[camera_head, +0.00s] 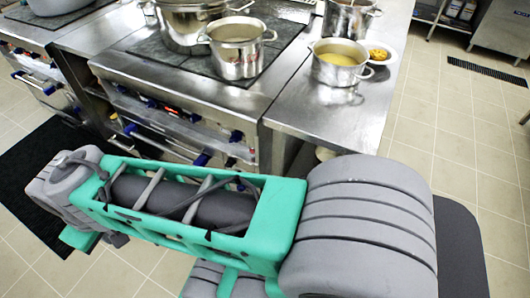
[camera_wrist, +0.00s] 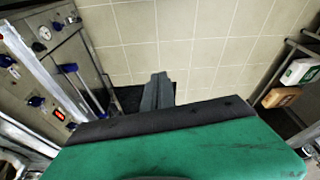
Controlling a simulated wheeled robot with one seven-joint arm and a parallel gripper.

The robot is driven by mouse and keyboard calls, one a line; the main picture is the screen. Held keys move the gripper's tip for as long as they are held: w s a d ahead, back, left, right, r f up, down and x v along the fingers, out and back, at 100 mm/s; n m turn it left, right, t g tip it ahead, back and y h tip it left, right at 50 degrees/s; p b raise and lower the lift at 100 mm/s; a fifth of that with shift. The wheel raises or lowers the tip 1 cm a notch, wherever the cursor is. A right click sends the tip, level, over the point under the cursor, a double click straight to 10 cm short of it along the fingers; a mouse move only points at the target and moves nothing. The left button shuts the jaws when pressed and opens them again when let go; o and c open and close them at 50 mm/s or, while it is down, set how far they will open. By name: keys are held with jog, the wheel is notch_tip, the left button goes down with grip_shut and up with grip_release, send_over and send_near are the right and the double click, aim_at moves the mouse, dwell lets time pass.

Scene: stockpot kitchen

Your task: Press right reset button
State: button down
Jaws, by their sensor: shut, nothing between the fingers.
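The stove front (camera_head: 180,105) in the head view carries a control panel with several blue knobs; one blue knob (camera_head: 236,136) is near its right end. The panel (camera_wrist: 35,60) also shows in the wrist view at the left, with blue knobs, a round white gauge (camera_wrist: 44,33) and a small red display (camera_wrist: 59,114). I cannot make out the right reset button; it is too small or hidden. My gripper (camera_wrist: 160,78) points out over the floor in the wrist view, shut and empty, to the right of the panel and apart from it. My arm covers the lower part of the stove in the head view.
Steel pots stand on the stove, one (camera_head: 238,47) near its front. A soup pot (camera_head: 340,62) and an orange-filled bowl (camera_head: 379,55) stand on the right counter (camera_head: 330,112). Tiled floor (camera_head: 460,150) at right is open. Boxes (camera_wrist: 282,96) sit on a shelf.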

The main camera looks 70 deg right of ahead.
jog(key=shift+a, duration=0.1)
jog(key=w+d+f+m+g+h+b, duration=0.1)
jog(key=w+d+f+m+h+b, duration=0.1)
jog(key=d+f+m+b, duration=0.85)
jog(key=w+d+f+m+h+b, duration=0.25)
jog(key=d+f+m+b, duration=0.4)
jog(key=d, duration=0.75)
jog(key=s+d+f+m+g+h+b, duration=0.2)
jog(key=s+d+f+m+b, duration=0.2)
jog(key=d, duration=0.5)
jog(key=s+d+f+m+g+h+b, duration=0.2)
jog(key=s+d+f+m+b, duration=0.2)
jog(key=s+d+f+m, duration=0.3)
jog(key=s+d+f, duration=0.2)
jog(key=d+f, duration=0.1)
jog(key=f, duration=0.1)
jog(key=shift+m+g, duration=0.3)
jog(key=shift+d, duration=0.1)
